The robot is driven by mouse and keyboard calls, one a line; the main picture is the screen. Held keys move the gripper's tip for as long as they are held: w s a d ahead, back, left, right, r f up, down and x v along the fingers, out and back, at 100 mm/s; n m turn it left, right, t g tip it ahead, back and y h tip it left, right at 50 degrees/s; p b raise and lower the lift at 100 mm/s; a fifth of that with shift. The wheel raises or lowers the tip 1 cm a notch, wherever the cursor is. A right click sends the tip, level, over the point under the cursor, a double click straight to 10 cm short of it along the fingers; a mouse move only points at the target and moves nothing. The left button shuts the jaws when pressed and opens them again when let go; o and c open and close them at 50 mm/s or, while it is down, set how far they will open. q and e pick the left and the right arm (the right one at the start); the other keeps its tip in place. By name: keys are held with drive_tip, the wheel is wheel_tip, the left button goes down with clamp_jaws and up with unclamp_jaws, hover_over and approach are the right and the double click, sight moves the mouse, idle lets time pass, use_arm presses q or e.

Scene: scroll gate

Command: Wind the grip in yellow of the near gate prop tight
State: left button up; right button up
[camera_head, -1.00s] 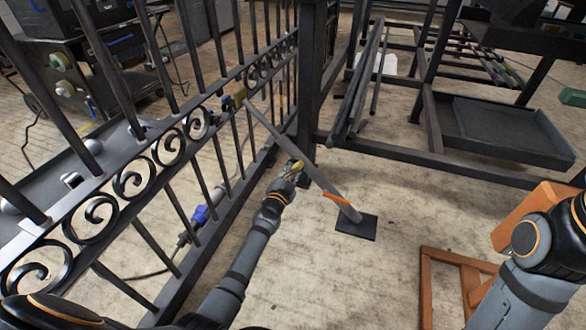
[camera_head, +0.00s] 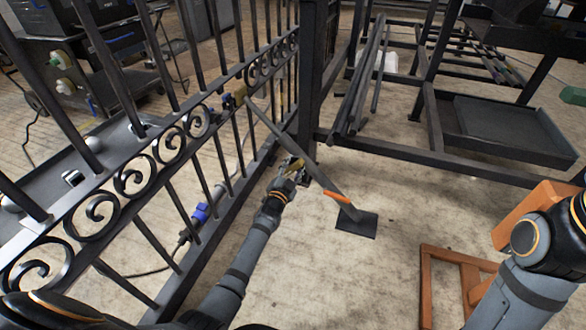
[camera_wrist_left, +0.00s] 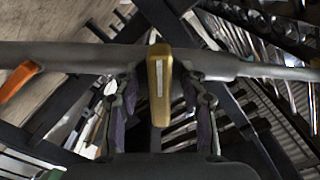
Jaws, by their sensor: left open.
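The near gate prop (camera_head: 325,182) is a grey bar that slopes from a clamp on the black gate (camera_head: 165,150) down to a dark square foot plate (camera_head: 357,223) on the floor. It has an orange band (camera_head: 337,197) low down. Its yellow grip (camera_wrist_left: 159,85) stands across the bar in the left wrist view. My left gripper (camera_head: 290,166) is at the prop's middle. In the left wrist view, its open fingers (camera_wrist_left: 163,108) stand on either side of the yellow grip, with visible gaps. My right arm shows at the right edge, but its gripper is out of view.
A black rack with a low tray (camera_head: 510,130) stands beyond the prop. An orange wooden frame (camera_head: 465,270) stands on the floor at the lower right. A blue connector on a cable (camera_head: 200,213) lies by the gate. The floor around the foot plate is clear.

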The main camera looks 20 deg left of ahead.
use_arm(q)
drive_tip(key=s, duration=1.2)
drive_tip(key=shift+a, duration=0.2)
